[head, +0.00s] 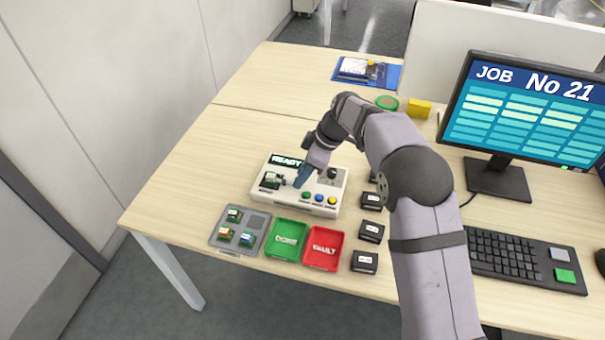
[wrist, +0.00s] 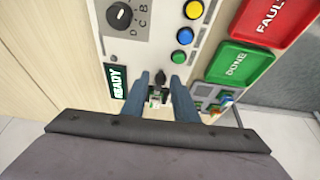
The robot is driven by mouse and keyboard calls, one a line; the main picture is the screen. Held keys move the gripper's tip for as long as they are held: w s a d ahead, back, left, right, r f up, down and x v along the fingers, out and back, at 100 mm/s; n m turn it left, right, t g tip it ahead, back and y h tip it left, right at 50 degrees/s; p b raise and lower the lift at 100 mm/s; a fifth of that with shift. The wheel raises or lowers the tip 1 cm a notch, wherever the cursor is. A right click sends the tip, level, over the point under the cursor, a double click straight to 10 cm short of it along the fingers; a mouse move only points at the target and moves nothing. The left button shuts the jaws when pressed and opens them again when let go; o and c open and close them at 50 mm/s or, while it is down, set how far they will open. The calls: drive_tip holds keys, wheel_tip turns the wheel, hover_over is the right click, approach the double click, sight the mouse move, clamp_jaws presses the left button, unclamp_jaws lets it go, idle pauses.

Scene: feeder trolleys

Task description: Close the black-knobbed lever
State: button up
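The white tester box (head: 327,188) stands on the desk with a lit READY display (head: 286,160). A socket with a small green board (head: 269,180) sits at its left. The black-knobbed lever (wrist: 158,79) shows between my gripper's fingers in the wrist view; its arm runs down towards the socket, partly hidden. My gripper (head: 299,181) is low over the box, beside the socket. In the wrist view its two blue fingers (wrist: 160,82) are apart, one on each side of the knob, with visible gaps. Whether a finger touches the knob is unclear.
The box also bears a rotary dial (wrist: 122,16) and coloured buttons (head: 319,197). In front are a grey board tray (head: 254,247), a green DONE tray (head: 274,246) and a red FAULT tray (head: 339,236). Several black blocks (head: 371,233) stand right of them.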

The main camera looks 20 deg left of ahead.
drive_tip(key=shift+o, duration=0.4)
drive_tip(key=b+v, duration=0.1)
drive_tip(key=v, duration=0.6)
drive_tip(key=shift+r, duration=0.2)
